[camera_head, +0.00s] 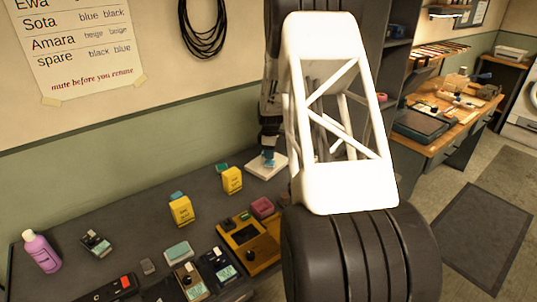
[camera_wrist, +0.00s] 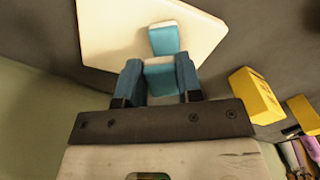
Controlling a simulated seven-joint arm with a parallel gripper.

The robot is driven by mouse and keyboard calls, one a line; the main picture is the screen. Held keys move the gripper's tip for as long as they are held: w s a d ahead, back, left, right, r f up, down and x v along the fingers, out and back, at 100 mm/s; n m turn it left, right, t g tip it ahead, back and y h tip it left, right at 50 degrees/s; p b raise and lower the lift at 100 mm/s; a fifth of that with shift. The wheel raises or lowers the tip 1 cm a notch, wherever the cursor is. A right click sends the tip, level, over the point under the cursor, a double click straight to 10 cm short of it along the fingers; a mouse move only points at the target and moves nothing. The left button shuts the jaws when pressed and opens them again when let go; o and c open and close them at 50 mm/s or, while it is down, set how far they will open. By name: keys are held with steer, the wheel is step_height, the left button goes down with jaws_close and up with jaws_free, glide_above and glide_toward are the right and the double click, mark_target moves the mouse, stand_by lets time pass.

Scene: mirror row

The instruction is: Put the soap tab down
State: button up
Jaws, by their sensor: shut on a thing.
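My gripper (camera_wrist: 159,82) is shut on a teal block with a pale edge, which I take to be the soap tab (camera_wrist: 160,80). It is held between the two blue fingers in the wrist view. A similar teal block (camera_wrist: 165,39) lies on the pale square board (camera_wrist: 108,35) just beyond the fingers. In the head view my gripper (camera_head: 268,158) is over or at the pale board (camera_head: 258,171) at the back of the dark table. The held tab cannot be made out clearly there, and I cannot tell whether it touches the board.
Two yellow boxes (camera_head: 181,210) (camera_head: 232,180) stand left of the board, with small teal pieces behind them. A yellow device (camera_head: 250,243), a pink block (camera_head: 262,208), several small gadgets and a purple bottle (camera_head: 41,251) occupy the table.

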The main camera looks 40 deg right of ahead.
steer(key=shift+w+d+f, duration=0.1)
steer(key=shift+w+d, duration=0.3)
steer(key=shift+w, duration=0.3)
steer(key=shift+w+d+f, duration=0.1)
steer(key=shift+w+d, duration=0.3)
steer(key=shift+w, duration=0.35)
steer(key=shift+w+d, duration=0.4)
steer(key=shift+w, duration=0.3)
steer(key=shift+f, duration=1.8)
steer(key=shift+f, duration=0.15)
steer(key=o, duration=0.6)
step_height(320, 180, up, 12)
steer(key=shift+r, duration=0.2)
